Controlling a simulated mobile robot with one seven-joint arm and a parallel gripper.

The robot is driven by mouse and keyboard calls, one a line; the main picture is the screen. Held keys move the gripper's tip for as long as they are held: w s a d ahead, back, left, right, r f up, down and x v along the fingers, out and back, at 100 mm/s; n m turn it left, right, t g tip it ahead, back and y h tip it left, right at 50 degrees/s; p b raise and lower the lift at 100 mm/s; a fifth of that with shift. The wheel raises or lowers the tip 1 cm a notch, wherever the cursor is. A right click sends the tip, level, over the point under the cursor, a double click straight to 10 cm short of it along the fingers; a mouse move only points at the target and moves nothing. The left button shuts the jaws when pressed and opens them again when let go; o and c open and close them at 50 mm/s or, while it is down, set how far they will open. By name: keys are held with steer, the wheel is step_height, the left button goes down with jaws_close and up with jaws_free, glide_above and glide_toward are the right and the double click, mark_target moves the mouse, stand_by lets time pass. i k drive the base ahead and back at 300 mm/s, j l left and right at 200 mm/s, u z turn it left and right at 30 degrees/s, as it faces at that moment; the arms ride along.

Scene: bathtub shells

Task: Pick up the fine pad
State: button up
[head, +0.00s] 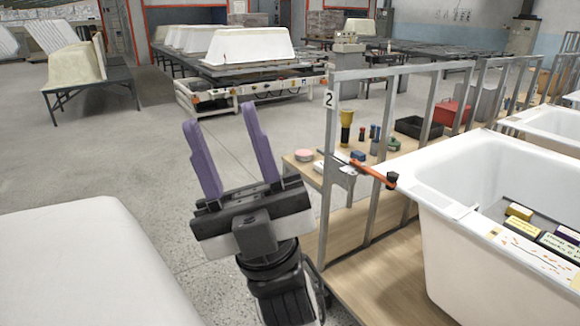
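My gripper (218,113) is raised in the middle left of the head view. Its two purple fingers point up and stand wide apart, with nothing between them. The label text is too small to read. A pink round disc (303,155) lies on the wooden shelf. I cannot tell which of these is the fine pad. My gripper is apart from all of them.
A grey metal frame (329,165) stands between my gripper and the tub, with an orange-handled tool (372,172) at it. Bottles, a black tray (418,128) and a red box (451,114) stand on the shelf. A white shell (85,265) fills the lower left. Open floor lies behind.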

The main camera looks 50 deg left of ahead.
mark_target(318, 167)
steer(key=u, duration=1.25)
steer(key=i+j, duration=0.1)
steer(key=i, duration=1.05)
steer(key=j+z, duration=0.05)
